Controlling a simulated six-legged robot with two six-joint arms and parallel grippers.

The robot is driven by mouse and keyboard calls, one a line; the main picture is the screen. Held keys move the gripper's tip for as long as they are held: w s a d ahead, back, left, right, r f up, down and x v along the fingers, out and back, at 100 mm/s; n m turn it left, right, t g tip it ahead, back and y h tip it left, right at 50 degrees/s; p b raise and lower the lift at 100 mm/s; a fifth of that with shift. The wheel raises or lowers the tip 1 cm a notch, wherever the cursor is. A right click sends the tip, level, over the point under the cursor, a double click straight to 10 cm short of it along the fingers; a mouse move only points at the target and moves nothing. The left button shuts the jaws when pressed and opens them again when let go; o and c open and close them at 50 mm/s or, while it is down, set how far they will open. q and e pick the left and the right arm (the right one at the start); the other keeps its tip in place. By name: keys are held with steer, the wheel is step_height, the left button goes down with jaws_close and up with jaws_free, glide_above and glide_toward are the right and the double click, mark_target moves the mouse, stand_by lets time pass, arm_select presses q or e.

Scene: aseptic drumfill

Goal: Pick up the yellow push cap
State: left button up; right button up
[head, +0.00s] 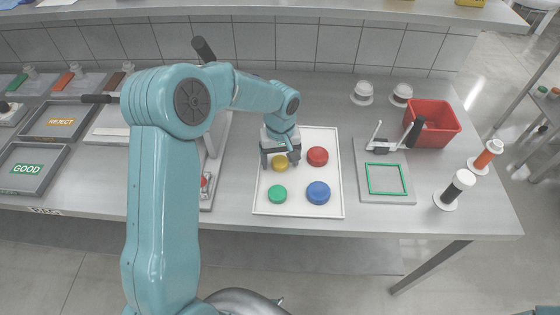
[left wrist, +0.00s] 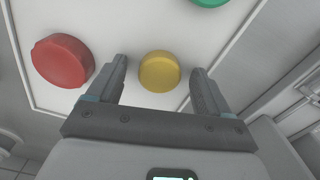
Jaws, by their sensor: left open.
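The yellow push cap (head: 280,163) lies on a white tray (head: 299,208) in the head view, close under my left gripper (head: 280,160). In the left wrist view the yellow cap (left wrist: 159,71) sits between the two open fingers (left wrist: 159,80), with a gap on each side. The fingers do not touch it. Also on the tray are a red cap (head: 317,156), a green cap (head: 277,193) and a blue cap (head: 318,192). The red cap (left wrist: 63,61) is just outside one finger in the left wrist view. My right gripper is not in view.
Right of the tray stand a green-framed fixture (head: 386,178) with a lever and a red bin (head: 433,123). Two white domed items (head: 363,93) are behind. GOOD (head: 30,168) and REJECT (head: 62,121) trays lie at the left. Bare table shows between tray and fixture.

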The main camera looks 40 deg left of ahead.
arm_select(q)
steer(key=shift+s+r, duration=0.1)
steer(key=shift+s, duration=0.05)
steer(key=shift+w, duration=0.2)
steer(key=c, duration=1.1)
steer(key=shift+s, duration=0.1)
steer(key=shift+r, duration=0.1)
